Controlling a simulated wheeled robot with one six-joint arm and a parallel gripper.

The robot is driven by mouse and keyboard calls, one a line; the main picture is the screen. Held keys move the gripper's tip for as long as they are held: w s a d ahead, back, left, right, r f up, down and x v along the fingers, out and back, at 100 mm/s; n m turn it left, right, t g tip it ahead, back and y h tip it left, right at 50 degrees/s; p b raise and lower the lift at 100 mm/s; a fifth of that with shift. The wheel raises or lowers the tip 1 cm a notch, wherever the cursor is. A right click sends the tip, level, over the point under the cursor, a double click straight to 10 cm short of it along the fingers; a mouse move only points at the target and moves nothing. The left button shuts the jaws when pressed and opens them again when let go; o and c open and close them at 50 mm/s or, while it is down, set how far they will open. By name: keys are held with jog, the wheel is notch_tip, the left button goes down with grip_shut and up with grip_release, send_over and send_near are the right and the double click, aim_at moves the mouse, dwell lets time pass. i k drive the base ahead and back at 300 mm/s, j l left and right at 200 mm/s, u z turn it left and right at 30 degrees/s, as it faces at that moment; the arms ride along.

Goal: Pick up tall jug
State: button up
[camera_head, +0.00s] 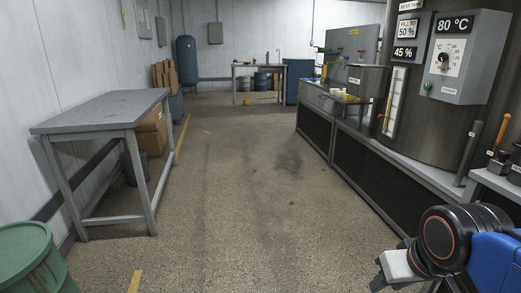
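I cannot make out a tall jug anywhere in this view. Small items on the far table (258,65) and at the right edge are too small or too cut off to tell apart. Part of my arm, black and blue, shows at the lower right. My gripper does not clearly show, so its state and anything in it are hidden.
A bare grey table (100,109) stands at the left, with a cardboard box (151,132) beneath it. A green drum (32,258) is at the lower left. A long counter (345,150) and large tank (428,125) line the right. The middle floor is clear.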

aim_at(314, 73)
jog(key=i, duration=6.8)
jog(key=j+u, duration=0.05)
jog(key=j, duration=0.25)
